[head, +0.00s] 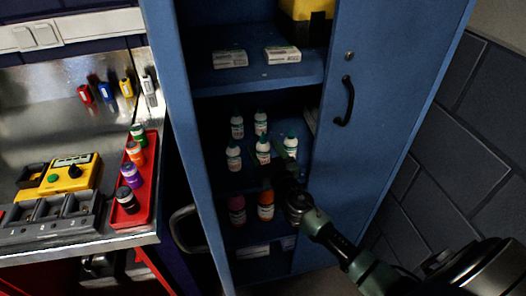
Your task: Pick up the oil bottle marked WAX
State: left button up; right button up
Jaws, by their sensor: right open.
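Several white bottles with dark green caps stand upright on the middle shelf of the blue cabinet. In the back row are a left bottle (237,128) and a right bottle (260,124). In the front row are a left bottle (233,159), a middle bottle (263,151) and a right bottle (290,146). Their labels are too small to read, so I cannot tell which is marked WAX. My right gripper (275,170) is open, in front of and just below the front middle and right bottles. Dark shading hides its fingertips; I cannot tell whether it touches a bottle. My left gripper is out of view.
The cabinet door (385,110) stands open at the right. At left, a metal bench holds a red tray (146,205) of bottles and a yellow device (60,181).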

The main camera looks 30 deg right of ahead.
jog(key=shift+w+d+f, duration=0.1)
jog(key=shift+w, duration=0.6)
grip_shut()
